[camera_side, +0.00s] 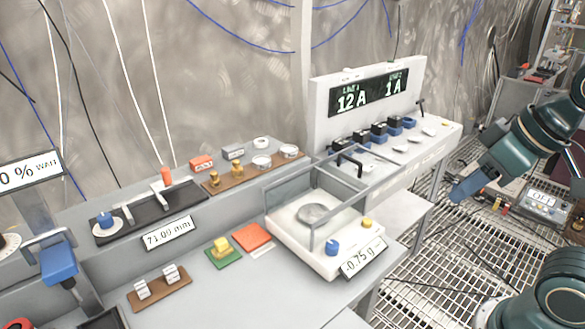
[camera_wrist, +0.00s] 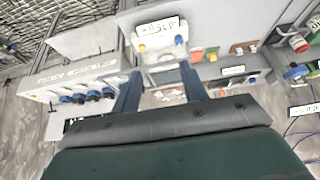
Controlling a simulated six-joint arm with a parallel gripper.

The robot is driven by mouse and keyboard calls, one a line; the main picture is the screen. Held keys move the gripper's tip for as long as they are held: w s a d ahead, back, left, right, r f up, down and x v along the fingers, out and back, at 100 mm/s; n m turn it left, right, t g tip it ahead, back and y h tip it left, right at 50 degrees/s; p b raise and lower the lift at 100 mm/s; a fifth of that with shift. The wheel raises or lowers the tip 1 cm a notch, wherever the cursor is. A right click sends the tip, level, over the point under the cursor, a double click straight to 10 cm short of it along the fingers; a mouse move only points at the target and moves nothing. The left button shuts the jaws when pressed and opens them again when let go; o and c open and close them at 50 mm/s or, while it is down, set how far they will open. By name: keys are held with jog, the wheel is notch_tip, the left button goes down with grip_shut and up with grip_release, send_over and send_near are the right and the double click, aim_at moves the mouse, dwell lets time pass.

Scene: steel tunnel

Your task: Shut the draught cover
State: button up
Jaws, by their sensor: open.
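The balance (camera_side: 290,240) is a white box with a round grey weighing pan (camera_side: 314,213) and a display (camera_side: 362,256) reading -0.75 g. Its clear draught cover (camera_side: 324,235) has glass walls with grey edges. A black handle (camera_side: 347,161) stands at its back right, where a clear panel appears to reach past the balance body; the top over the pan looks uncovered. My gripper (camera_side: 463,188) is open and empty, well to the right of the balance. In the wrist view the balance (camera_wrist: 163,44) lies beyond my open fingers (camera_wrist: 160,68); the handle cannot be made out there.
A white line panel (camera_side: 320,95) with black-and-blue switches stands behind the balance. Green and red pads (camera_side: 252,237) and a brown block holder (camera_side: 160,287) lie left of it. A blue knob (camera_side: 332,246) and a yellow knob (camera_side: 367,223) are on its front. Open grating lies below my gripper.

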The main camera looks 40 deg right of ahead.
jog(key=shift+w+r, duration=0.2)
jog(key=shift+w, duration=0.05)
jog(key=c, duration=0.7)
jog(key=shift+g+y, duration=0.3)
jog(key=shift+y, duration=0.3)
jog(key=w+r, duration=0.1)
jog(key=w, duration=0.2)
jog(key=w+r, duration=0.2)
jog(key=w, duration=0.2)
jog(key=w+r, duration=0.1)
jog(key=w, duration=0.2)
jog(key=shift+w+d+r, duration=0.15)
jog(key=shift+w+d, duration=0.05)
jog(key=shift+d, duration=0.05)
grip_shut()
jog(key=w+d+f+y, duration=0.3)
jog(key=w+d, duration=1.1)
jog(key=w, duration=0.2)
jog(key=w+d+f+n+y, duration=0.1)
jog(key=w+d+f, duration=0.1)
jog(key=d+f, duration=0.4)
jog(key=d, duration=0.4)
jog(key=shift+d+f+g, duration=0.2)
jog(key=shift+d+g, duration=0.1)
jog(key=shift+g, duration=0.1)
